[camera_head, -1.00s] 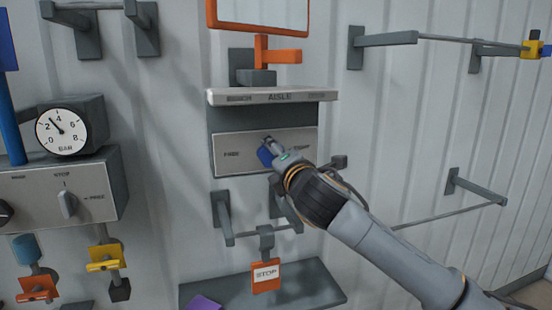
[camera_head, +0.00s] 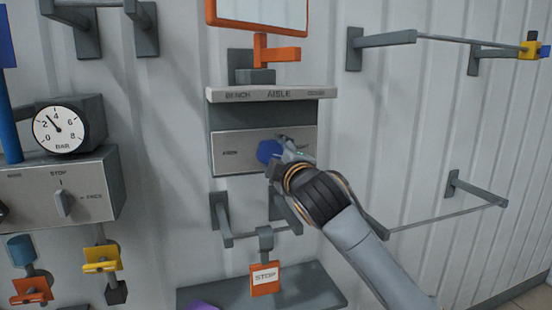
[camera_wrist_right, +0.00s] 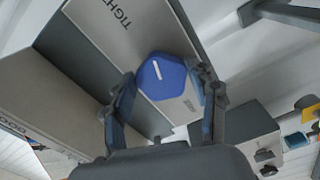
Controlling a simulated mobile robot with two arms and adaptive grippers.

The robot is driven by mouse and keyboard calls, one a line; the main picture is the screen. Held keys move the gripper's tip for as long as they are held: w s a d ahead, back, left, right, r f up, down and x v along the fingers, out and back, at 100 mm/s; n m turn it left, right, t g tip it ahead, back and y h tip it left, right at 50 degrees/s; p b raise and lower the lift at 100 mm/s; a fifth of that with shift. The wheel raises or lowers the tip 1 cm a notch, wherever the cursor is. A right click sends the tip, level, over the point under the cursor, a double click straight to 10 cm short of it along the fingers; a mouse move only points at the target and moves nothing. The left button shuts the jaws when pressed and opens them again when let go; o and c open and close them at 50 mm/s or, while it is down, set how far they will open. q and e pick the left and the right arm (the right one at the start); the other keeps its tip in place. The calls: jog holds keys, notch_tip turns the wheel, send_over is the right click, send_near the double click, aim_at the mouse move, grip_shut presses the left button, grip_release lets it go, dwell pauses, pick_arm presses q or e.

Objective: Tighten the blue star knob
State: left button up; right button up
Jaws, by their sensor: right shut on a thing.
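The plate (camera_head: 230,141) has lettering at the left and right of the knob, and "TIGHT" reads in part in the wrist view. The gripper hides some of the knob and the right-hand lettering. My left gripper is not in view.
Grey brackets with a bar (camera_head: 262,234) and an orange "STOP" tag (camera_head: 265,279) hang below. A box with a pressure gauge (camera_head: 59,130) stands left. The wall to the right has rails (camera_head: 446,215).

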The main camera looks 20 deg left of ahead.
jog(key=shift+m, duration=0.5)
jog(key=o, duration=1.1)
jog(key=shift+o, duration=0.2)
jog(key=v, duration=1.2)
jog(key=shift+w+f, duration=0.1)
